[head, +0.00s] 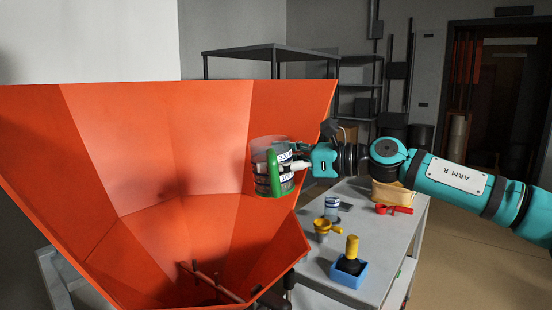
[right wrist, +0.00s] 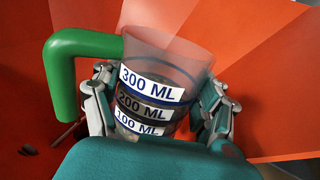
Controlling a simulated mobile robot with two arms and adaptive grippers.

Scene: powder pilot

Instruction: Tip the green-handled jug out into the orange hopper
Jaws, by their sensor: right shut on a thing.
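The green-handled jug (head: 268,172) is a clear measuring jug with white volume labels and dark contents in its lower part. My right gripper (head: 300,168) is shut on it and holds it over the right side of the orange hopper (head: 150,140). The jug stands about upright. In the right wrist view the jug (right wrist: 160,62) sits between both fingers of the gripper (right wrist: 155,105), with its green handle to the left and labels 300, 200 and 100 ML facing the camera. The hopper's bottom is partly hidden by its near wall. My left gripper is not in view.
A grey table (head: 385,250) stands right of the hopper. A dark shelf (head: 275,50) stands behind.

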